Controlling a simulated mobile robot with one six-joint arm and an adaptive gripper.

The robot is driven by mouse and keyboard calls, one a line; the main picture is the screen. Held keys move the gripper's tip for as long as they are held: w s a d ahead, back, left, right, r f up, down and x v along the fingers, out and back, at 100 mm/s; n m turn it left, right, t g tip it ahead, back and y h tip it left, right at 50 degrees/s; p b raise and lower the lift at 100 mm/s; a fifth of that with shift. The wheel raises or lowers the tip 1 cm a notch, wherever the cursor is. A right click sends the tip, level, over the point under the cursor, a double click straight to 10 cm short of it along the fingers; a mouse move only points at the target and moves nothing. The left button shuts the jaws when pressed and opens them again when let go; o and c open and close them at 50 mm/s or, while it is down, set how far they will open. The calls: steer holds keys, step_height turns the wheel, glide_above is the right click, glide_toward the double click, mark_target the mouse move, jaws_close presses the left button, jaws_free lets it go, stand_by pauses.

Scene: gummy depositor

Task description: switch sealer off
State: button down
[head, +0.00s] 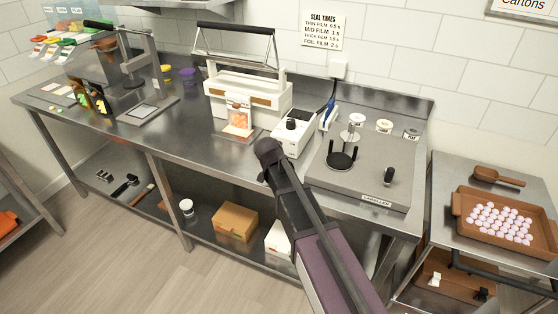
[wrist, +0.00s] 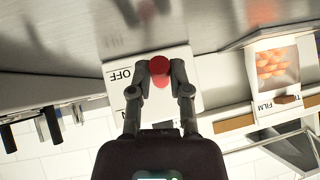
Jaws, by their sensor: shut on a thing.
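The sealer (head: 245,95) is a white machine with a raised black-and-silver handle on the steel bench. Its white control box (head: 292,132) stands just to its right, with a dark knob on top. In the wrist view the box (wrist: 180,100) carries the printed word OFF and part of another word, ending in N. A red round-ended switch (wrist: 159,68) sits beside OFF. My gripper (wrist: 160,72) is shut on this red switch, one finger on each side. In the head view my dark arm end is in front of the box, and the fingers cannot be made out.
A bag of orange gummies (head: 238,116) stands at the sealer's front. A grey labeller plate (head: 340,185) with black posts is right of the box. A blue-handled tool (head: 329,114) stands between them. A brown tray (head: 465,222) is on the right-hand cart.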

steer(key=shift+s+f+t+b, duration=0.1)
steer(key=shift+f+t+b, duration=0.05)
steer(key=shift+t+b, duration=0.35)
steer(key=c, duration=0.6)
jaws_free()
steer(key=shift+d, duration=0.1)
